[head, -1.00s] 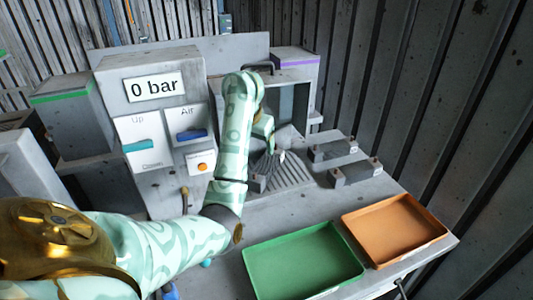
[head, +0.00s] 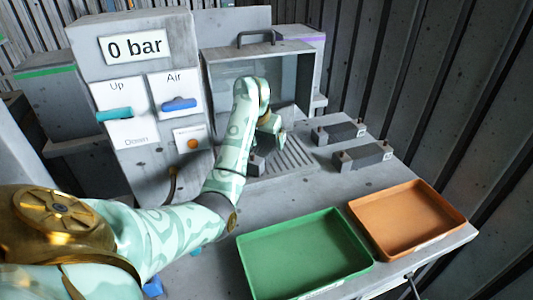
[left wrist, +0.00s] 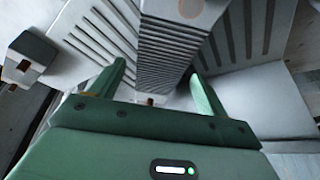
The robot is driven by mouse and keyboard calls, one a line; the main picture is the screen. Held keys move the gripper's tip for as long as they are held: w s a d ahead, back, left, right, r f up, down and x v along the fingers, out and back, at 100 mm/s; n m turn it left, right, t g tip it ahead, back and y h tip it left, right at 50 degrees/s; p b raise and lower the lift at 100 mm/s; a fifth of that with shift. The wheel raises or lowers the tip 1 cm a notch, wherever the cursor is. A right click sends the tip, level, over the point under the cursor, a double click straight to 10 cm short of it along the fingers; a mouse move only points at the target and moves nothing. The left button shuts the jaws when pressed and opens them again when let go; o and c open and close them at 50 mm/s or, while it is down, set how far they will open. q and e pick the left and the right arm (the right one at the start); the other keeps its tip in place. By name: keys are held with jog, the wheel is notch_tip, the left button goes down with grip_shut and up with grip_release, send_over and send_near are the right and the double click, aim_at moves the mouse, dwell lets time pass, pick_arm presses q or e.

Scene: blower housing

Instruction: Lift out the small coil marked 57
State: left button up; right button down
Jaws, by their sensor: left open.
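No number 57 is readable on anything. In the head view, my left gripper (head: 270,135) is over the slotted plate in front of the glazed cabinet, partly hidden by its own wrist. A dark block (head: 260,163) sits on the plate just beside it. In the left wrist view, the green jaws (left wrist: 160,82) are open, with a grey ribbed block (left wrist: 172,48) showing between and beyond them; I cannot tell if they touch it. Two more dark blocks with small end labels, a rear one (head: 341,131) and a front one (head: 362,156), lie to the right. My right gripper is not in view.
A green tray (head: 305,215) and an orange tray (head: 455,207) lie at the bench front. The glazed cabinet (head: 215,55) stands behind the slotted plate (head: 295,150). A panel reading "0 bar" (head: 136,46), with Up/Down and Air levers, stands at left. Bare bench lies between blocks and trays.

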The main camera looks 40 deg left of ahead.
aim_at(266, 143)
pick_arm(q)
jog(key=x, duration=0.3)
jog(key=shift+f+b, duration=0.1)
jog(key=shift+b, duration=0.3)
jog(key=shift+d, duration=0.1)
jog(key=c, duration=1.5)
